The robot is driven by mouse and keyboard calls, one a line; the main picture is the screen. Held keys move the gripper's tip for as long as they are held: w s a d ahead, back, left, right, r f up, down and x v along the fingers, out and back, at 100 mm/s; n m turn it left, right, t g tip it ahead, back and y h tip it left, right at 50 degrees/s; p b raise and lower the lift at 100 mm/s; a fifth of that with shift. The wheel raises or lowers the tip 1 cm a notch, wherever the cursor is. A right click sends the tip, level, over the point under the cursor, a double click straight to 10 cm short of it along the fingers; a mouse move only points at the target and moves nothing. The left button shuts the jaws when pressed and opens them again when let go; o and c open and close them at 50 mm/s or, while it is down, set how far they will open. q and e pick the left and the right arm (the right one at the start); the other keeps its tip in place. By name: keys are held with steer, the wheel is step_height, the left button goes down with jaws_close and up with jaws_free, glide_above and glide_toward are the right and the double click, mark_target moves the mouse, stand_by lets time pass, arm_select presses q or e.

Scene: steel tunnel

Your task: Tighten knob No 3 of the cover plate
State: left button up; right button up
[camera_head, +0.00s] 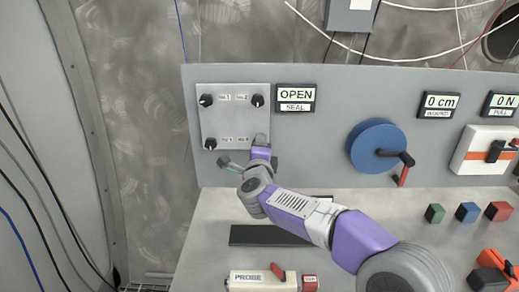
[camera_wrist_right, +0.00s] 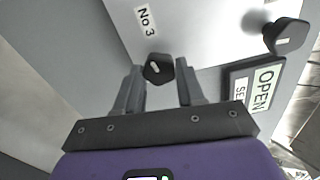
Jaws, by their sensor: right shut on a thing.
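The pale cover plate (camera_head: 232,112) is fixed on the upright grey panel, with a dark knob near each corner. My right gripper (camera_head: 260,142) is at its lower right corner and hides most of the knob there. In the right wrist view, knob No 3 (camera_wrist_right: 157,68) is black with a white mark. It sits between the two fingers of my right gripper (camera_wrist_right: 159,84), which is shut on it. The label "No 3" (camera_wrist_right: 147,18) is beside it. Another black knob (camera_wrist_right: 285,35) is farther right. My left gripper is out of view.
A display reading "OPEN" over "SEAL" (camera_head: 295,97) is right of the plate. A blue wheel with a crank (camera_head: 372,146) is farther right.

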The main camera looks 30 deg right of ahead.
steer(key=o, duration=1)
steer(key=shift+o, duration=0.2)
steer(key=v, duration=0.7)
steer(key=shift+s+a+p, duration=0.2)
steer(key=shift+s+p, duration=0.05)
steer(key=shift+p, duration=0.2)
steer(key=shift+r, duration=0.1)
